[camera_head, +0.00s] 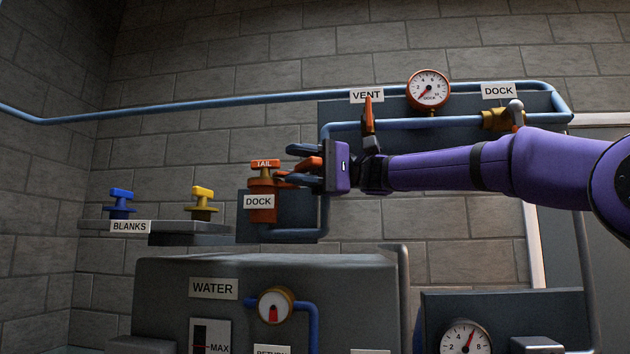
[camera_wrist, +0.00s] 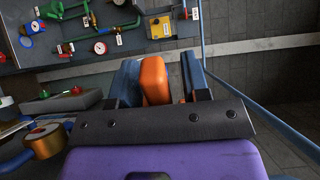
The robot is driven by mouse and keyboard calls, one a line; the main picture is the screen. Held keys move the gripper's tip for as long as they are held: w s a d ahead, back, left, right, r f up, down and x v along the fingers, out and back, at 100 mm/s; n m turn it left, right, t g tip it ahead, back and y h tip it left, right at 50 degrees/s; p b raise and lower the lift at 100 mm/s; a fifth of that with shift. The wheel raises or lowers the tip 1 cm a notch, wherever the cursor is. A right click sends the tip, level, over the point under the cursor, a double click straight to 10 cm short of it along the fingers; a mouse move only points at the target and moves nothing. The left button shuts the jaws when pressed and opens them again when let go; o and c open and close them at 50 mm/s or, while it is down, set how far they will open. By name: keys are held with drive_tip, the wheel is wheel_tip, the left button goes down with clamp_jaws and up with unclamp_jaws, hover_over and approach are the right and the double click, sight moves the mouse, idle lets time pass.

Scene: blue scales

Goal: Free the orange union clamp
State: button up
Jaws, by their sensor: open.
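The orange union clamp (camera_head: 262,209) sits at the dock on the wall unit, under a TAIL tag and behind a DOCK label. My gripper (camera_head: 284,166) reaches in from the right, its fingers pointing left toward the clamp. The jaws are open. In the wrist view an orange lever-like piece (camera_wrist: 154,80) lies between the two fingers (camera_wrist: 160,62). It is nearer the left finger, with a clear gap on the right. It looks like the clamp's handle, but its joint to the body is hidden. I cannot tell whether a finger touches it.
An orange VENT lever (camera_head: 369,115) stands upright just above my wrist, close to it. A blue pipe (camera_head: 230,105) and a gauge (camera_head: 428,89) run above. A shelf (camera_head: 170,227) with blue and yellow blanks lies left. A grey WATER tank (camera_head: 340,275) stands below.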

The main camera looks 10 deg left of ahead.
sight(321, 163)
drive_tip(key=shift+s+a+t, duration=0.1)
drive_tip(key=shift+t, duration=0.2)
drive_tip(key=m+t, duration=0.1)
drive_tip(key=a+m+t+y, duration=0.1)
drive_tip(key=m+t+y, duration=0.1)
drive_tip(key=t, duration=0.1)
drive_tip(key=shift+s+a, duration=0.25)
drive_tip(key=shift+a, duration=0.15)
drive_tip(key=d+m+t, duration=0.2)
drive_tip(key=d+t, duration=0.1)
drive_tip(key=d+m+t+y, duration=0.1)
drive_tip(key=d+m+t, duration=0.1)
drive_tip(key=d+t, duration=0.1)
drive_tip(key=shift+d, duration=0.8)
drive_tip(key=s+d+f+t+h, duration=0.1)
drive_tip(key=s+d+f+h, duration=0.2)
drive_tip(key=d+f, duration=0.2)
drive_tip(key=s+d+f+t+h, duration=0.2)
drive_tip(key=d+f, duration=0.3)
drive_tip(key=f, duration=0.3)
drive_tip(key=s+d+f+m+t+h, duration=0.1)
drive_tip(key=s+d+f+h, duration=0.3)
drive_tip(key=f, duration=0.3)
drive_tip(key=shift+s+d+f+h, duration=0.15)
drive_tip(key=shift+d+h, duration=0.35)
drive_tip(key=shift+h, duration=0.1)
